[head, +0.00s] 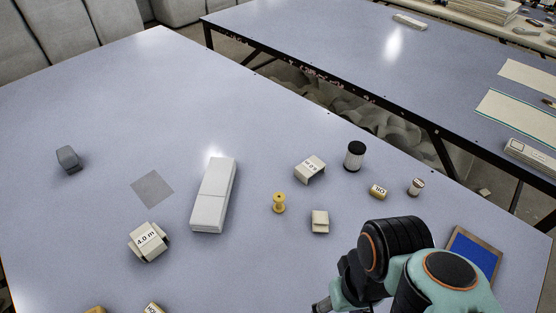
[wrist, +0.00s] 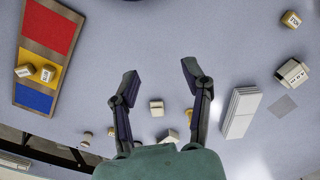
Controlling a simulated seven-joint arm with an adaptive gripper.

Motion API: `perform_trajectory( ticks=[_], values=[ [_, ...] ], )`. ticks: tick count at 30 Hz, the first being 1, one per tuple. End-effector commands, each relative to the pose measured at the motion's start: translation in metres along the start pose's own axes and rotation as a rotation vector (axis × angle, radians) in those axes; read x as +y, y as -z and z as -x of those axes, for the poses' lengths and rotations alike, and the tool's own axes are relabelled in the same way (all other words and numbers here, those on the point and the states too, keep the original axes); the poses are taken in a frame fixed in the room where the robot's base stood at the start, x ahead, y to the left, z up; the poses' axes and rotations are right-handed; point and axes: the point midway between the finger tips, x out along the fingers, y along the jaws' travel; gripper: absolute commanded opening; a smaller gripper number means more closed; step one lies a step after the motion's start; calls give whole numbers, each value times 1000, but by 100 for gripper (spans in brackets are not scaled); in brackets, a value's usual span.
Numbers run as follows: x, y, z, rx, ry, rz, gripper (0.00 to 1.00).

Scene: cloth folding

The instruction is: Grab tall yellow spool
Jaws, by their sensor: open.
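The yellow spool (head: 279,203) stands upright on the blue-grey table in the head view, right of a long white box and left of a small cream block. In the wrist view, a small bit of yellow (wrist: 189,114) beside the right-hand finger appears to be this spool, mostly hidden by the finger. My gripper (wrist: 160,76) is open, its two fingers spread wide with nothing between the tips. In the head view, only part of my gripper shows at the bottom edge, nearer the camera than the spool and to its right.
The white box (head: 213,195) and cream block (head: 320,221) flank the spool. A labelled block (head: 310,169), black-sided cylinder (head: 354,156) and small yellow labelled piece (head: 378,191) lie behind or right. A red-yellow-blue tray (wrist: 47,54) holds two small pieces. The far-left table is mostly clear.

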Motion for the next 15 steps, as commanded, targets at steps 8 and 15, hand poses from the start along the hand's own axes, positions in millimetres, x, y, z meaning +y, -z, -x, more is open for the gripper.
perform_trajectory(
  ticks=[8, 15],
  values=[
    [0, 1, 0, 3, 0, -26, 48],
    [10, 78, 54, 241, -8, -267, 48]
  ],
)
